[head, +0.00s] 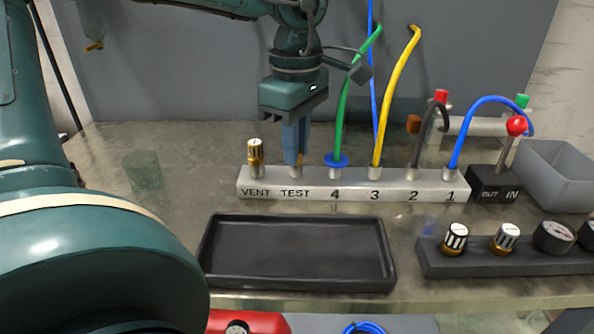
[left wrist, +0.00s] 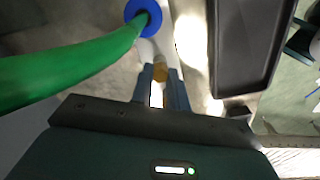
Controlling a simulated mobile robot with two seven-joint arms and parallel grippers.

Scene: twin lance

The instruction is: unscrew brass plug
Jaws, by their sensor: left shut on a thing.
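The silver manifold block (head: 350,185) carries ports marked VENT, TEST, 4, 3, 2 and 1. My left gripper (head: 297,148) points down at the TEST port, its blue-grey fingers close together. They are shut on the brass plug, which shows between the fingertips in the left wrist view (left wrist: 160,74). In the head view the fingers hide most of the plug. I cannot tell whether its thread is still in the port. My right gripper is not in view.
A brass fitting with a striped cap (head: 255,158) stands on VENT. Green (head: 345,100), yellow (head: 391,95), black and blue hoses rise from other ports. An empty black tray (head: 298,219) lies in front. A rack (head: 470,268) with gauges and a grey bin (head: 560,175) stand right.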

